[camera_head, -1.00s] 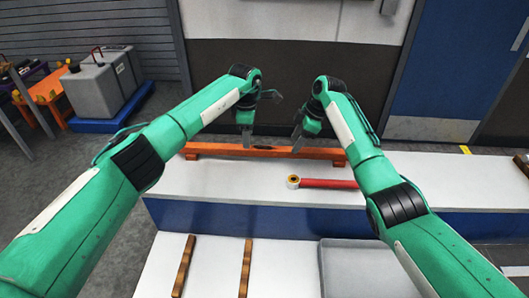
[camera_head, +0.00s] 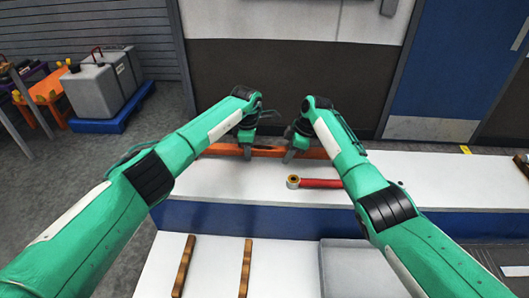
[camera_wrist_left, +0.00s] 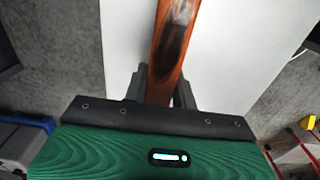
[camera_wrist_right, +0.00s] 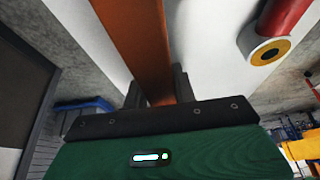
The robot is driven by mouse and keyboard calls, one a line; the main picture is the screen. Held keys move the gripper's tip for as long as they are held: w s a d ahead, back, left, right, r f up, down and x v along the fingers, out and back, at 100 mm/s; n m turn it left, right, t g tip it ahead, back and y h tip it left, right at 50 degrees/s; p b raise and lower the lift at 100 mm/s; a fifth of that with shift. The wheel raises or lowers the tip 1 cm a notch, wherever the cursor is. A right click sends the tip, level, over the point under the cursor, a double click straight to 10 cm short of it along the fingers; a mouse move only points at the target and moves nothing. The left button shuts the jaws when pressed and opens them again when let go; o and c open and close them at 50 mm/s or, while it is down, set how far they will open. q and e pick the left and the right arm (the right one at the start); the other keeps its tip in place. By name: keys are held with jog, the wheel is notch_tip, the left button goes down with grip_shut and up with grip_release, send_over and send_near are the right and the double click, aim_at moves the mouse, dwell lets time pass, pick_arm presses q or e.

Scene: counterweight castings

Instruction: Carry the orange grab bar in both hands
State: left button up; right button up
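The orange grab bar (camera_head: 318,153) lies lengthwise along the back of the white bench, its left end hidden behind my left arm. My left gripper (camera_head: 247,152) is down at the bar, left of its middle. In the left wrist view its fingers (camera_wrist_left: 160,88) stand on either side of the bar (camera_wrist_left: 172,45). My right gripper (camera_head: 290,155) is down at the bar, right of its middle. In the right wrist view its fingers (camera_wrist_right: 156,90) also straddle the bar (camera_wrist_right: 140,35). Finger contact with the bar is unclear on both sides.
A red rod with a ringed end (camera_head: 318,183) lies in front of the bar, near my right gripper. Two brown strips (camera_head: 245,268) and a grey tray (camera_head: 350,265) are on the nearer surface. Grey containers (camera_head: 95,88) stand on a blue base at left.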

pick_arm(q)
grip_shut()
pick_arm(e)
grip_shut()
pick_arm(q)
jog(key=shift+w+r, duration=0.15)
jog(key=shift+r, duration=0.05)
pick_arm(e)
jog(key=shift+w+r, duration=0.15)
jog(key=shift+r, duration=0.05)
